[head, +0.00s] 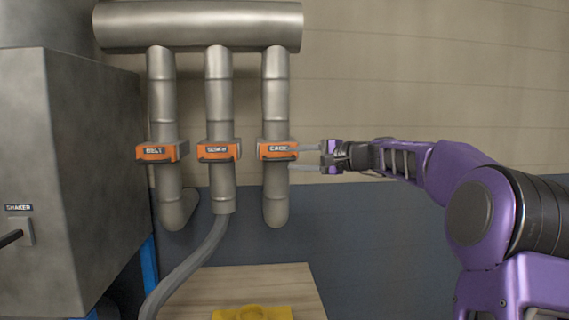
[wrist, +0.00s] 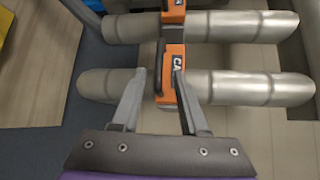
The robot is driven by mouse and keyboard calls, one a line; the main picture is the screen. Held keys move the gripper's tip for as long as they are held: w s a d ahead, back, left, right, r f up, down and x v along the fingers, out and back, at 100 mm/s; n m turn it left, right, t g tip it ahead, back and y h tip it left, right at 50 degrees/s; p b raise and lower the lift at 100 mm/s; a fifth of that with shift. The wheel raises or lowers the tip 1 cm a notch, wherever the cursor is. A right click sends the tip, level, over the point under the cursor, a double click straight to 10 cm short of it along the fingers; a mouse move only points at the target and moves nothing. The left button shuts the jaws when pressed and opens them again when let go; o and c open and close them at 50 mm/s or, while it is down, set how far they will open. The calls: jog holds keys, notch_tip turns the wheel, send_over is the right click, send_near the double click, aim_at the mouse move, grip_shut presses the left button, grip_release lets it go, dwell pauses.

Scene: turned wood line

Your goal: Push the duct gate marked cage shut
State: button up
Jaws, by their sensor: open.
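The cage duct gate (head: 277,150) is an orange block with a dark label, set across the rightmost of three grey vertical pipes. It also shows in the wrist view (wrist: 171,88), with part of its label readable and a dark bar-like handle (wrist: 159,68) along its side. My gripper (head: 294,158) reaches in from the right at the gate's height. In the wrist view my open gripper (wrist: 158,74) has one finger on each side of the handle, with the right fingertip over the label. I cannot tell whether either finger touches. How far the gate is open is unclear.
Two similar orange gates, belt (head: 157,152) and a middle one (head: 217,151), are to the left. A large grey cabinet (head: 90,170) stands at far left. A grey hose (head: 190,265) hangs above a wooden bench (head: 300,285) with a yellow object (head: 252,313).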

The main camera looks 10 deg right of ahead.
jog(key=b+v, duration=0.1)
jog(key=v, duration=1.1)
jog(key=shift+f, duration=0.1)
